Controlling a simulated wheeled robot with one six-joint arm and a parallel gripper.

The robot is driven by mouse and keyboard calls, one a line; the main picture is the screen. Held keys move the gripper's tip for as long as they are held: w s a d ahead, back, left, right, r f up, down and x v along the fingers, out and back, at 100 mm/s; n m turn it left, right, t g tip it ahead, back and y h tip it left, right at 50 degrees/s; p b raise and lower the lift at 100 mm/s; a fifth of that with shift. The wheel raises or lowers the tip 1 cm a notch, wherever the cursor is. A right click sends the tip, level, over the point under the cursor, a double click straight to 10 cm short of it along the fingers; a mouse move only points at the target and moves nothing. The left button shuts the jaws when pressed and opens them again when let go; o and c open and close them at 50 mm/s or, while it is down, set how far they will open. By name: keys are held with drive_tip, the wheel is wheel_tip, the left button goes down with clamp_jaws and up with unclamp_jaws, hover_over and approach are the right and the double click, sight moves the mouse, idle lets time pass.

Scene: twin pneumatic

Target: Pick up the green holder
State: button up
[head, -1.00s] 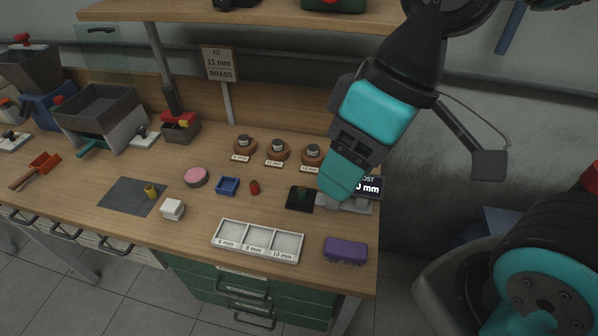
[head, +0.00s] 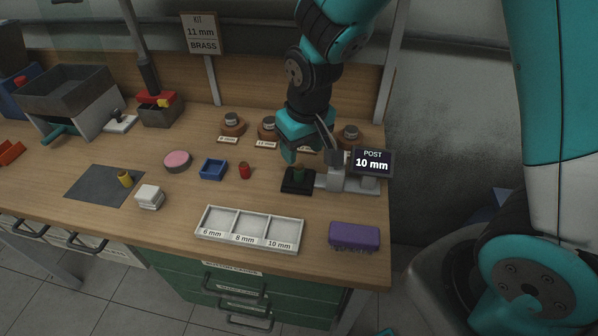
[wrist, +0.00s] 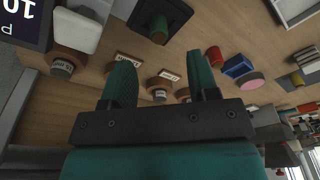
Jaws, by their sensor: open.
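The green holder (head: 299,174) is a small upright cylinder on a black square pad (head: 296,188), beside the measuring post at the right of the bench. In the wrist view the holder (wrist: 159,28) shows near the top centre, beyond the fingertips. My gripper (head: 290,152) is just above and behind the holder in the head view, partly hiding the back of the bench. In the wrist view its two teal fingers (wrist: 160,72) are apart with nothing between them. I see no contact with the holder.
The grey post device with a "10 mm" display (head: 372,162) stands right of the holder. A red cylinder (head: 244,171) and blue tray (head: 213,170) lie left. A three-slot white tray (head: 249,230) and purple brush (head: 354,236) are in front. Labelled brown stands (head: 233,126) line the back.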

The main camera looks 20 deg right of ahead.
sight(299, 167)
drive_tip(key=f, duration=0.2)
drive_tip(key=w+f, duration=0.1)
drive_tip(key=f, duration=0.4)
drive_tip(key=shift+w+f+p, duration=0.15)
drive_tip(key=shift+p, duration=0.25)
drive_tip(key=shift+c, duration=0.4)
clamp_jaws()
